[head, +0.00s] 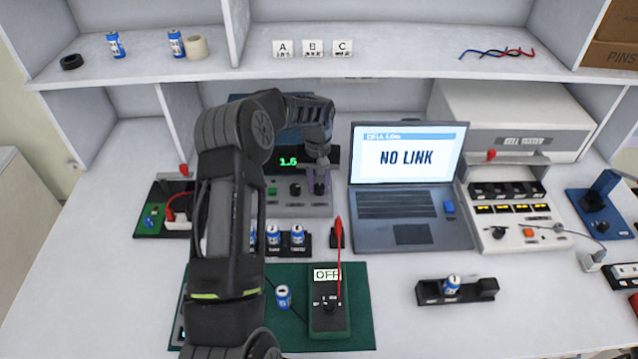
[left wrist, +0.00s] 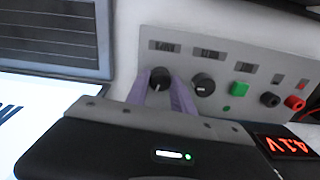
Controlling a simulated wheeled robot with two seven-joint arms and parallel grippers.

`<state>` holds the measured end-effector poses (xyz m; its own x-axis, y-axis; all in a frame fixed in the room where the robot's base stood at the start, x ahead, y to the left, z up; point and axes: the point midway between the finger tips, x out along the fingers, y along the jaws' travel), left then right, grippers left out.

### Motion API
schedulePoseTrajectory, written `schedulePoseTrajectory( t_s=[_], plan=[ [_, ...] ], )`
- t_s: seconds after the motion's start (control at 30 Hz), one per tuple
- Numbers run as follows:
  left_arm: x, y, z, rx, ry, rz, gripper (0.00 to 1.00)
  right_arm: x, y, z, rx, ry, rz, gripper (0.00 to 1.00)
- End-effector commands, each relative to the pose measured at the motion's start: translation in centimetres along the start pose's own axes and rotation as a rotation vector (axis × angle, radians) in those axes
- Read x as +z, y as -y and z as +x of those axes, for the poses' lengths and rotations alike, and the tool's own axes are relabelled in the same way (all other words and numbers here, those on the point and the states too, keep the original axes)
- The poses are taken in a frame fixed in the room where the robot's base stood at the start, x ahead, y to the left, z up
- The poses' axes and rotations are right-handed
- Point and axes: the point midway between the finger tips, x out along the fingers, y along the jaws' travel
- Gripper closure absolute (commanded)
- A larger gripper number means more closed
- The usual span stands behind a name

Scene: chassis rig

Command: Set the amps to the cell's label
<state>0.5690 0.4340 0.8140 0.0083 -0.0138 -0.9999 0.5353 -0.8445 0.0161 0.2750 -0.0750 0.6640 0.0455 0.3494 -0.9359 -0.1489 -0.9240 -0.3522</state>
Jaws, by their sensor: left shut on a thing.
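My left gripper (head: 319,183) is shut on the right-hand knob of the grey power supply (head: 285,210). In the left wrist view its purple fingers (left wrist: 162,98) sit on both sides of this black knob (left wrist: 159,78). A second black knob (left wrist: 203,84) stands beside it, free. The green readout (head: 288,162) shows 1.5. A red readout (left wrist: 285,146) is turned in the left wrist view and seems to read 4.1V. A blue-and-white cell (head: 452,284) sits in a black holder at the right; its label is too small to read. My right gripper is out of view.
The laptop (head: 405,221) shows NO LINK. The multimeter (head: 328,312) on the green mat (head: 358,290) reads OFF, with a loose cell (head: 283,297) beside it. More cells (head: 297,236) stand in a rack. The cell tester (head: 515,218) is at the right. Bare table lies front right.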

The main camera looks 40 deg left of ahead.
Motion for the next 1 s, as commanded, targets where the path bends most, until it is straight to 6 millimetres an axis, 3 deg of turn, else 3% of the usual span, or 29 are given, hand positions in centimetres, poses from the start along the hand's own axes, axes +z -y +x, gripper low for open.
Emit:
schedulePoseTrajectory(
  t_s=[0.27, 0.5, 0.83, 0.87, 1.0],
  plan=[
    [0.0, 0.0, 0.2, 0.0, -0.001, 0.03, 1.0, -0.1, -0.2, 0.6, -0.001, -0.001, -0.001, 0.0],
    [-0.1, -0.1, 0.3, 0.0, 0.0, 0.235, 1.0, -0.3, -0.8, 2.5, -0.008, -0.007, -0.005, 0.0],
    [-0.1, -0.1, -0.1, 0.001, 0.002, 0.282, 1.0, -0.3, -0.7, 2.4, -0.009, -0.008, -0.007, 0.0],
    [-0.1, -0.1, -0.1, 0.001, 0.002, 0.282, 0.71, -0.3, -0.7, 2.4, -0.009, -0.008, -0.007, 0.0],
    [-0.1, -0.1, -0.1, 0.001, 0.003, 0.281, 0.59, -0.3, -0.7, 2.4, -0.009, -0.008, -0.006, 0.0]
  ],
)
